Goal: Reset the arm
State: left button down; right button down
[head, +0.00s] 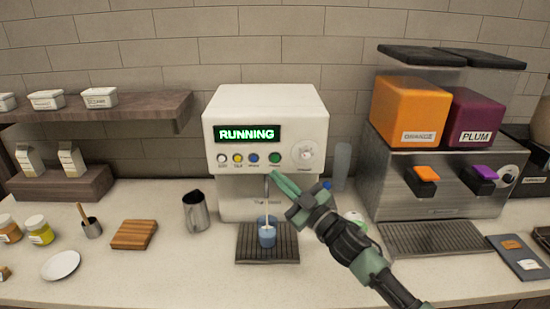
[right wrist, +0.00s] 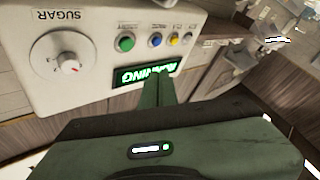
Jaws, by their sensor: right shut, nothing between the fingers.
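My right gripper (head: 276,180) is shut and empty in front of the white drinks machine (head: 266,105), at the upper part of its dispensing recess. The machine's display (head: 247,134) reads RUNNING in green. Below it are several coloured buttons, with a green one (head: 275,158) at the right, and a dial (head: 306,152). A blue cup (head: 267,236) stands upright on the dark drip tray (head: 240,252), and a pale stream runs down into it. In the right wrist view the shut gripper fingers (right wrist: 159,90) point at the machine front, by the display. My left gripper is not in view.
A metal pitcher (head: 195,214) stands left of the machine, with a wooden board (head: 134,235) and a white plate (head: 61,265) farther left. A juice dispenser with an orange tank (head: 408,110) and a plum tank (head: 473,128) stands at the right.

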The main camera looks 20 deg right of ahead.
dwell(0.5)
jog(key=s+d+f+m+g+h, duration=0.1)
jog(key=s+f+m+g+h, duration=0.35)
jog(key=f, duration=0.45)
jog(key=s+d+f+m+g+h, duration=0.1)
jog(key=s+f+m+h, duration=0.35)
jog(key=s+f, duration=0.4)
jog(key=s+a+f+g, duration=0.1)
jog(key=s+f+g, duration=0.25)
jog(key=s, duration=0.55)
jog(key=s+f+g, duration=0.3)
jog(key=s+f, duration=0.1)
jog(key=s, duration=0.5)
jog(key=s+a+f+g, duration=0.1)
jog(key=s+f+g, duration=0.25)
jog(key=s, duration=0.55)
notch_tip(320, 180, down, 29)
jog(key=s+g+b, duration=0.1)
jog(key=s+b, duration=0.1)
jog(key=b, duration=0.1)
jog(key=s+d+f+g+b, duration=0.1)
jog(key=s+d+f+b, duration=0.1)
jog(key=s+f, duration=1.4)
jog(key=shift+d+f+h+b, duration=0.4)
jog(key=shift+d+f, duration=0.25)
jog(key=shift+f, duration=0.3)
